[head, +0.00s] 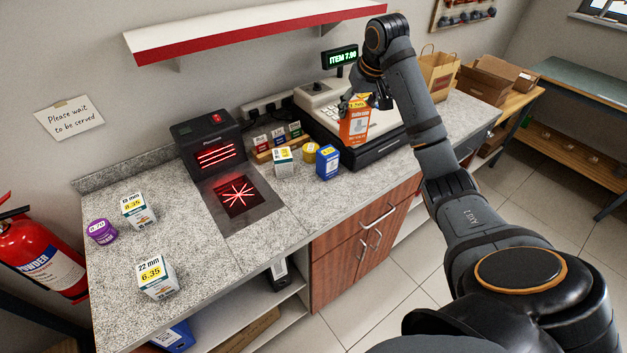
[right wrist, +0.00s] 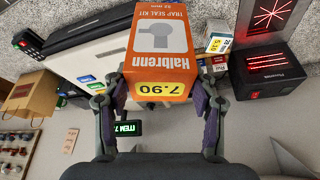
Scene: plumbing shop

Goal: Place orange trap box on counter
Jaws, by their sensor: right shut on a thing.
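The orange trap box (head: 355,124) is an orange and white carton with a yellow price label. My right gripper (head: 359,101) is shut on its upper end and holds it upright in front of the cash register. In the right wrist view the box (right wrist: 160,50) sits between the two fingers of the gripper (right wrist: 160,90), its label reading 7.90. Whether its lower end touches anything is hard to tell. The grey speckled counter (head: 220,270) runs below, with several small goods on it. My left gripper is not in view.
A barcode scanner (head: 210,145) with a red-lit glass plate (head: 236,197) stands left of the box. A blue box (head: 328,162), a yellow tin (head: 310,152) and a white box (head: 283,161) stand nearby. The cash register (head: 320,105) is behind.

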